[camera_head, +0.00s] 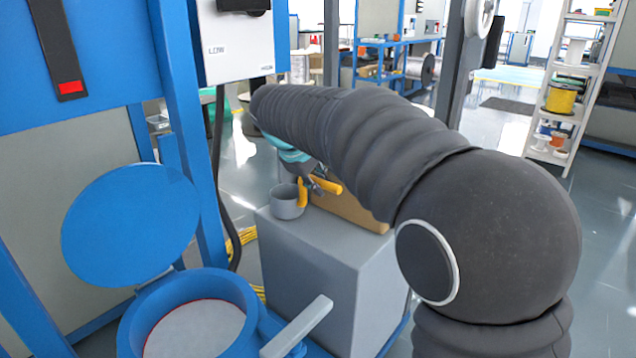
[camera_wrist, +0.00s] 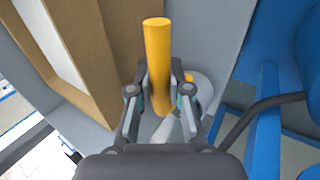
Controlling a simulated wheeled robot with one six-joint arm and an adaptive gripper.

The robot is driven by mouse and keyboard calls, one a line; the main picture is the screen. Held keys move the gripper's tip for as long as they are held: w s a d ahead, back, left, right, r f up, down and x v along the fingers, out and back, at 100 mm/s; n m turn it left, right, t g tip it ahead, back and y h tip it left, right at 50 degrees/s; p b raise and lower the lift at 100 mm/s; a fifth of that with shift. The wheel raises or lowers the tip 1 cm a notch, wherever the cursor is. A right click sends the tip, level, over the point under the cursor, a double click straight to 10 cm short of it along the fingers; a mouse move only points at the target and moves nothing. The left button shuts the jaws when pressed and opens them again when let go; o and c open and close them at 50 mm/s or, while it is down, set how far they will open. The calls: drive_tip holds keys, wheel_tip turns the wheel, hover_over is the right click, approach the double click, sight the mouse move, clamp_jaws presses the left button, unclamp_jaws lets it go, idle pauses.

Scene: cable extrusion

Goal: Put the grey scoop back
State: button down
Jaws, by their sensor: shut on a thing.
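The grey scoop (camera_head: 286,202) has a round grey cup and a yellow handle. In the head view its cup is at the left corner of the grey cabinet's top (camera_head: 300,226); I cannot tell whether it rests there or is just above. My gripper (camera_head: 316,186) is beside the cup, partly hidden by my arm. In the wrist view my gripper (camera_wrist: 160,82) is shut on the yellow handle (camera_wrist: 157,45), with one finger on each side.
An open cardboard box (camera_head: 350,210) stands on the cabinet, close to my gripper; it fills the left of the wrist view (camera_wrist: 100,40). A blue hopper (camera_head: 250,290) with white contents and a raised round lid (camera_head: 130,222) is at lower left. A blue post (camera_head: 190,130) stands left of the cabinet.

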drive_tip(key=c, duration=1.1)
unclamp_jaws()
drive_tip(key=shift+r, duration=0.15)
drive_tip(key=p+v, duration=0.2)
drive_tip(key=v, duration=1)
drive_tip(key=s+d+f+m+y, duration=0.1)
drive_tip(key=s+d+f+m, duration=0.1)
drive_tip(key=s+d, duration=0.5)
drive_tip(key=s+d+f+m+y, duration=0.1)
drive_tip(key=s+d+f+m, duration=0.3)
drive_tip(key=d, duration=0.5)
drive_tip(key=s+d+f+m+y, duration=0.1)
drive_tip(key=s+d+f+m, duration=0.1)
drive_tip(key=s+f, duration=0.3)
drive_tip(key=s+d+f+m, duration=0.2)
drive_tip(key=s+d+f, duration=0.2)
drive_tip(key=s, duration=0.7)
drive_tip(key=shift+f+m+y, duration=0.3)
drive_tip(key=shift+f+y, duration=0.1)
drive_tip(key=shift+f, duration=0.6)
